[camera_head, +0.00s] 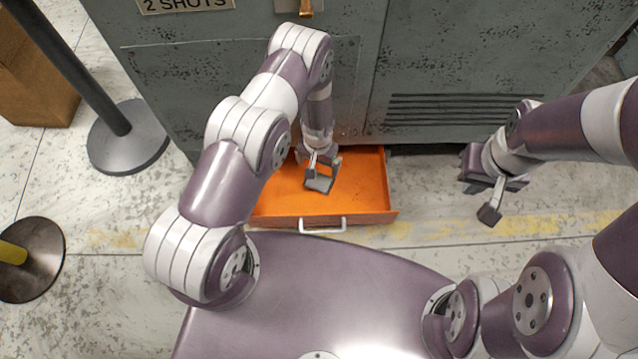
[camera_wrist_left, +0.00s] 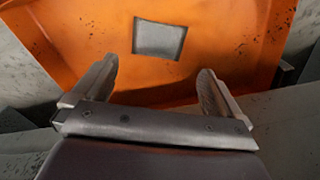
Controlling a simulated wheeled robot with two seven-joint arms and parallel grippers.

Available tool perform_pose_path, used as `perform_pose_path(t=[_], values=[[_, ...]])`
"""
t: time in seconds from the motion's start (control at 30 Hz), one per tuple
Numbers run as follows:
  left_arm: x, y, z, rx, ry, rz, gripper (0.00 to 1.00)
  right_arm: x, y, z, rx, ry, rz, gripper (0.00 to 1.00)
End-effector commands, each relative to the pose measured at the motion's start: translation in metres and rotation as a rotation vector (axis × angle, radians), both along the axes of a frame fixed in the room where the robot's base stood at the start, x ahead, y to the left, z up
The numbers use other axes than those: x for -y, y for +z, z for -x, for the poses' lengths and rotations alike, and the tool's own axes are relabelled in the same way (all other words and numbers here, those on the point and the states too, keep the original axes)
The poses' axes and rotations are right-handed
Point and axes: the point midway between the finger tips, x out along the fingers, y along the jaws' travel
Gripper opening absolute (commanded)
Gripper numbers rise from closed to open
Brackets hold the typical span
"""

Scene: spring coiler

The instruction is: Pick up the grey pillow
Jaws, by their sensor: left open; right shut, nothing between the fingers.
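The grey pillow (camera_wrist_left: 159,39) is a small, flat, light grey square lying on the floor of the orange drawer in the left wrist view. In the head view it appears as a grey patch (camera_head: 319,184) by my left gripper's fingers, partly covered by them. My left gripper (camera_head: 322,168) points down over the drawer. In the left wrist view its two fingers (camera_wrist_left: 158,85) are wide apart with nothing between them, and the pillow is beyond the fingertips. My right gripper (camera_head: 489,213) is shut and empty, out to the right of the drawer.
The orange drawer (camera_head: 277,196) is pulled out from the grey cabinet (camera_head: 240,45), with low walls and a white handle (camera_head: 322,225) in front. Barrier post bases (camera_head: 128,150) stand at the left, near a cardboard box (camera_head: 35,75). Floor right of the drawer is clear.

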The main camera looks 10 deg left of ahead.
Motion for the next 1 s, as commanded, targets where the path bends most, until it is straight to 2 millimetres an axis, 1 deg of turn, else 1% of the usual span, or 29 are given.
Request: perform_pose_path(t=[0.03, 0.1, 0.2, 0.33, 0.37, 0.5, 0.6, 0.8, 0.83, 0.87, 0.9, 0.97, 1.0], values=[[0.0, -0.022, 0.001, -0.003, 0.0, 0.0, 1.0, 0.0, -0.017, 0.0, -0.001, 0.0, 0.0, 0.0], [0.0, -0.036, 0.001, -0.003, 0.0, 0.0, 1.0, 0.0, -0.025, 0.0, -0.001, 0.0, 0.0, 0.0], [0.0, -0.048, 0.001, -0.003, 0.0, 0.0, 1.0, 0.0, -0.031, 0.0, -0.001, 0.0, 0.0, 0.0], [0.0, -0.058, 0.001, -0.002, 0.0, 0.0, 1.0, 0.0, -0.038, 0.0, -0.001, 0.0, 0.0, 0.0], [0.001, -0.062, 0.001, -0.003, 0.0, 0.0, 1.0, 0.0, -0.042, 0.0, -0.001, 0.0, 0.0, 0.0], [0.003, -0.093, 0.003, -0.004, 0.0, -0.001, 1.0, 0.0, -0.07, 0.0, -0.001, 0.0, 0.0, 0.0], [0.003, -0.104, 0.002, -0.002, 0.0, -0.001, 1.0, 0.0, -0.076, 0.0, -0.001, 0.0, 0.0, 0.0], [0.003, -0.1, 0.002, -0.001, 0.001, -0.001, 1.0, 0.0, -0.072, 0.0, 0.0, 0.0, 0.0, 0.0], [0.003, -0.1, 0.002, -0.001, 0.001, -0.001, 0.94, 0.0, -0.072, 0.0, 0.0, 0.0, 0.0, 0.0], [0.003, -0.1, 0.002, -0.002, 0.001, -0.001, 0.84, 0.0, -0.072, 0.0, 0.0, 0.0, 0.0, 0.0], [0.003, -0.1, 0.002, -0.002, 0.001, -0.001, 0.71, 0.0, -0.072, 0.0, 0.0, 0.0, 0.0, 0.0], [0.003, -0.1, 0.002, -0.002, 0.001, -0.001, 0.51, 0.0, -0.072, 0.0, 0.0, 0.0, 0.0, 0.0], [0.003, -0.1, 0.002, -0.002, 0.001, -0.001, 0.5, 0.0, -0.072, 0.0, -0.001, 0.0, 0.0, 0.0]])
